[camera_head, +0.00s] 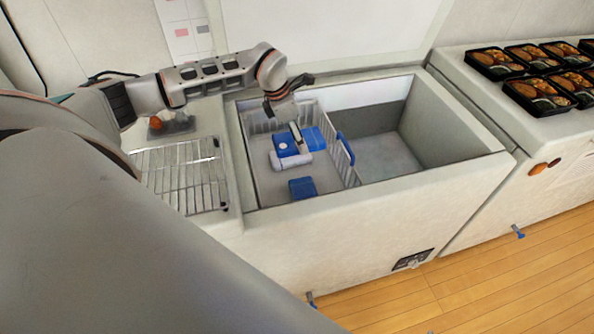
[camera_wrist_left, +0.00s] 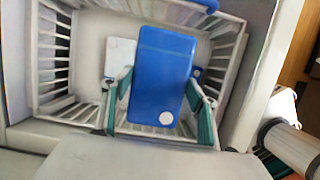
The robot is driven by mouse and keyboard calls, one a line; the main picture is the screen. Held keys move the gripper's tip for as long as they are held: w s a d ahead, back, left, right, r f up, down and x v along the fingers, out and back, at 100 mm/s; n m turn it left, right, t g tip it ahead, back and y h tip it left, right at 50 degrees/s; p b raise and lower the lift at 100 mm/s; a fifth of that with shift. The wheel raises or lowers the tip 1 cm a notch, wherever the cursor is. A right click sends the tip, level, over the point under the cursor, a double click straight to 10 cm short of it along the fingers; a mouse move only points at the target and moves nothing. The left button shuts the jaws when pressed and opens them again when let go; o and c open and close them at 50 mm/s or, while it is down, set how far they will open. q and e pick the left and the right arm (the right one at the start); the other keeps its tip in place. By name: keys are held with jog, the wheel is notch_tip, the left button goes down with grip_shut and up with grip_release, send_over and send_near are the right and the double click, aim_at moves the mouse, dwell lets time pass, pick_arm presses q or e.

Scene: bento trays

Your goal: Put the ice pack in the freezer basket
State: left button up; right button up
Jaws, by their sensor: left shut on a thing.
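The ice pack is a flat blue slab with a round white cap. In the left wrist view the ice pack (camera_wrist_left: 163,70) fills the space between the fingers of my left gripper (camera_wrist_left: 158,110), which is shut on it. In the head view the left gripper (camera_head: 297,137) reaches down over the freezer basket, with the blue ice pack (camera_head: 284,139) at its fingers. The white freezer basket (camera_head: 343,172) sits in the left part of the open chest freezer. The pack is inside the basket's outline; whether it touches the bottom I cannot tell. My right gripper is not in view.
A white item (camera_head: 291,161) and a small blue block (camera_head: 302,187) lie in the basket. A blue handle (camera_head: 346,149) rises at its right side. The freezer's right part (camera_head: 385,155) is empty. A wire rack (camera_head: 182,175) stands left; bento trays (camera_head: 538,95) stand right.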

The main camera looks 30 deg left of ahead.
aim_at(287, 148)
pick_arm(q)
notch_tip(287, 148, down, 12)
jog(key=shift+r, duration=0.1)
jog(key=shift+f, duration=1.85)
jog(key=shift+f, duration=0.15)
jog(key=o, duration=1.3)
jog(key=shift+a+r, duration=0.1)
jog(key=shift+r, duration=0.3)
jog(key=v, duration=1.1)
jog(key=shift+s+r, duration=0.1)
jog(key=shift+r, duration=0.15)
